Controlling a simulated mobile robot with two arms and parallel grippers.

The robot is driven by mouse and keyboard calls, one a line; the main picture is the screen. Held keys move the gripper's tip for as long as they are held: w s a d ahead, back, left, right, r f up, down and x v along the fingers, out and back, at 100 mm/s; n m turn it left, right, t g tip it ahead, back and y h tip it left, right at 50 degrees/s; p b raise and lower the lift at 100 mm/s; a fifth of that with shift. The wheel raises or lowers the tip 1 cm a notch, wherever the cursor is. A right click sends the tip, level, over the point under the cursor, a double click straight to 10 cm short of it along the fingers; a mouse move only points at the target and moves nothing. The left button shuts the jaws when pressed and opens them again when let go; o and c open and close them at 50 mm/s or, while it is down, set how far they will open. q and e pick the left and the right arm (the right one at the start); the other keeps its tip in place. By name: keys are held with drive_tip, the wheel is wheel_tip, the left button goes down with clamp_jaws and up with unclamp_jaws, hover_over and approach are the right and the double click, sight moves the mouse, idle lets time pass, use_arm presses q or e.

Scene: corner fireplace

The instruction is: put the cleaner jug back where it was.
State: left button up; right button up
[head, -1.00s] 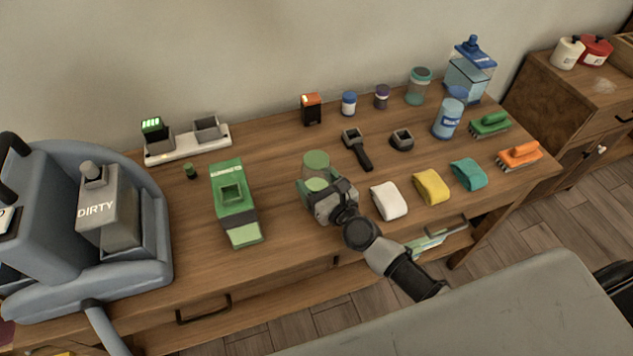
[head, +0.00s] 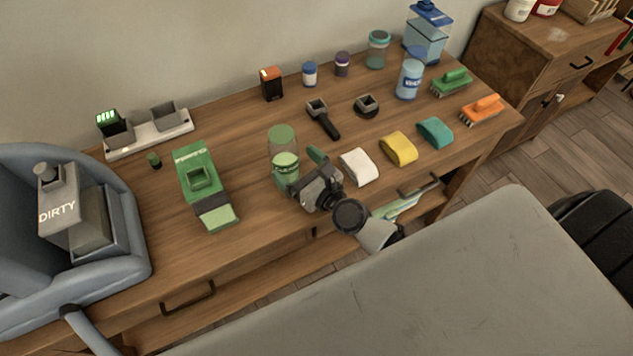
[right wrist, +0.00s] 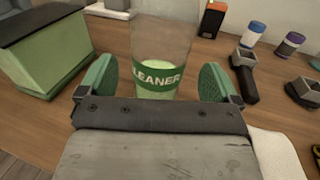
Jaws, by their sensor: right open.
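In the right wrist view the jug (right wrist: 160,45) stands ahead, between the lines of the two green finger pads (right wrist: 158,82), with a gap on each side. The label reads "LEANER" there, and the jug's top is cut off. My left gripper is not in view.
The green box (head: 196,165) stands left of the jug. White, yellow and teal cloths (head: 400,149) lie to its right. A black-handled tool (head: 322,118) lies behind them. A blue-grey machine with a "DIRTY" tank (head: 60,210) stands at far left. Bare bench lies before the jug.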

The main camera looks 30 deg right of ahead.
drive_tip(key=b+v, duration=0.1)
drive_tip(key=v, duration=0.5)
drive_tip(key=shift+s+d+f, duration=0.1)
drive_tip(key=shift+s+f, duration=0.05)
drive_tip(key=shift+s, duration=0.1)
drive_tip(key=shift+s+d+b, duration=0.15)
drive_tip(key=shift+s+b, duration=0.2)
drive_tip(key=shift+s, duration=0.25)
